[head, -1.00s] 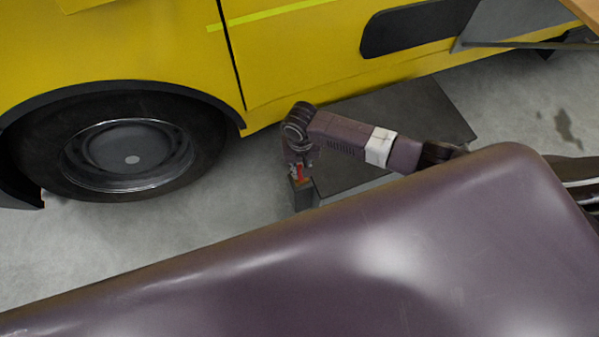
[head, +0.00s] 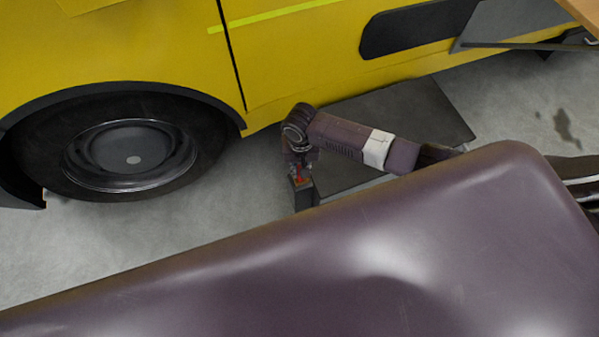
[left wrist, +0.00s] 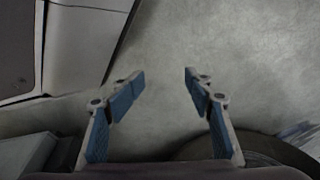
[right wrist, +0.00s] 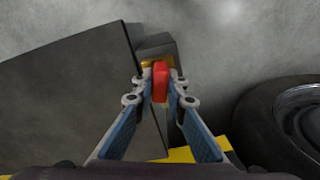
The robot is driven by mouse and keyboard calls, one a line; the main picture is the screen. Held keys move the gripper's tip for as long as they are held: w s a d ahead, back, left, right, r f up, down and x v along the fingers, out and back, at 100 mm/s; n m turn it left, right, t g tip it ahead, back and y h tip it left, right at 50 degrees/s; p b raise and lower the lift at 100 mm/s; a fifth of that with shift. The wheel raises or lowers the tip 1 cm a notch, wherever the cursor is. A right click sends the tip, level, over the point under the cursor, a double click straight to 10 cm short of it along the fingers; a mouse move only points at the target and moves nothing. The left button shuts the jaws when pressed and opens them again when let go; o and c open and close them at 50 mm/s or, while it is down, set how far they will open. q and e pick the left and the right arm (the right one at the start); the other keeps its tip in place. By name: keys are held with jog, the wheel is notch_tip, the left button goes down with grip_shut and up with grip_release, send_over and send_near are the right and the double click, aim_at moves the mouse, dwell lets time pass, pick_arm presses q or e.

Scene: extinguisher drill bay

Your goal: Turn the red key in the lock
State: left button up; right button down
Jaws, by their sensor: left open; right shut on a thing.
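The red key (right wrist: 160,82) stands between the fingertips of my right gripper (right wrist: 159,84), which is shut on it. Behind the key is a brass-yellow lock face (right wrist: 150,62) on a dark grey post (right wrist: 158,44). The fingers hide part of the lock, and I cannot tell the key's exact angle in it. In the head view the red key (head: 301,175) shows small below my right wrist, at the top of the post (head: 305,197). My left gripper (left wrist: 164,77) is open and empty over bare floor in the left wrist view.
A yellow vehicle (head: 300,50) with a black wheel (head: 130,150) stands behind the post. A dark flat slab (head: 400,115) lies beside the post. A wooden edge (head: 585,10) shows at top right. Grey floor (head: 80,250) left of the post is clear.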

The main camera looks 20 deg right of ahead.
pick_arm(q)
jog(key=shift+s+d+f, duration=0.2)
jog(key=shift+s+f, duration=0.05)
jog(key=shift+s, duration=0.05)
